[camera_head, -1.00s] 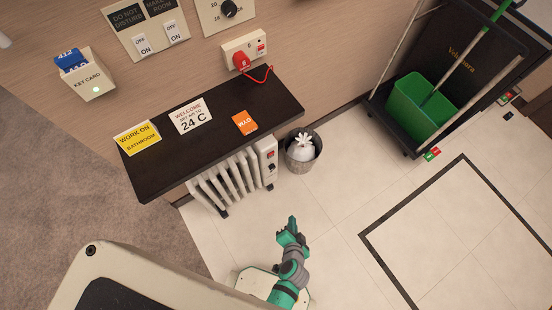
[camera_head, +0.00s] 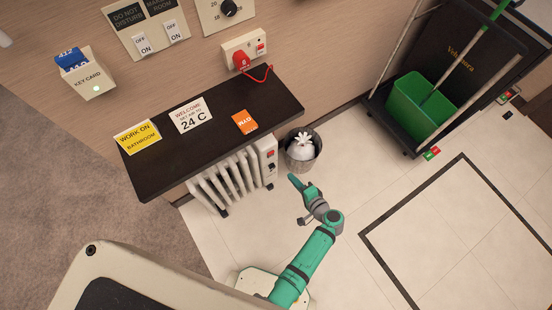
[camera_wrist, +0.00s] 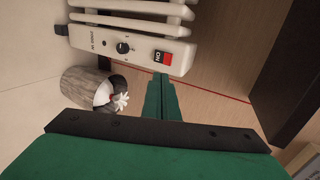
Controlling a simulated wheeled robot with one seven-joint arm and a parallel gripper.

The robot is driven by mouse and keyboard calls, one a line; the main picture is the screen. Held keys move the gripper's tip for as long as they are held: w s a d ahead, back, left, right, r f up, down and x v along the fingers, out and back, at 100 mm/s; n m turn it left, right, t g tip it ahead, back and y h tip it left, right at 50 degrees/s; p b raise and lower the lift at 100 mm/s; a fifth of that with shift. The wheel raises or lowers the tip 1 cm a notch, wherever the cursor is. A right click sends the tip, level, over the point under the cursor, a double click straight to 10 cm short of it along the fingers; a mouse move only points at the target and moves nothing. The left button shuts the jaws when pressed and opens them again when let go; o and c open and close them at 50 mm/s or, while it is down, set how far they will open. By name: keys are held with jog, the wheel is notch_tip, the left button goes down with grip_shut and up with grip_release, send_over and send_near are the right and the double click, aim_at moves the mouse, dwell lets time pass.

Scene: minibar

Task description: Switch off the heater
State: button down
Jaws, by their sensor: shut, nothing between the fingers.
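The white heater (camera_head: 228,178) stands on the floor under the dark shelf in the head view. Its end panel fills the top of the wrist view (camera_wrist: 135,42), with a black knob (camera_wrist: 123,47) and a red-and-black switch (camera_wrist: 163,58) marked "NO", upside down in this view. My gripper (camera_head: 293,180) is shut and empty, in front of the heater's panel end and below the bin. In the wrist view my green fingers (camera_wrist: 161,98) point toward the panel, just below the switch. I cannot tell whether they touch it.
A bin (camera_head: 303,165) with a white bag stands right beside the heater. The dark shelf (camera_head: 215,120) overhangs the heater. A red plug (camera_head: 241,61) sits in the wall socket, its red cord hanging down. Open tiled floor lies to the right.

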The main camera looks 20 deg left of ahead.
send_near(272, 153)
jog(key=w+a+f, duration=0.2)
jog(key=a+f, duration=0.1)
jog(key=f, duration=0.1)
jog(key=shift+w+a+r, duration=0.2)
jog(key=shift+w+a, duration=0.5)
jog(key=shift+a, duration=0.1)
jog(key=shift+a+r, duration=0.15)
jog(key=shift+a, duration=0.1)
jog(key=shift+w+d, duration=0.1)
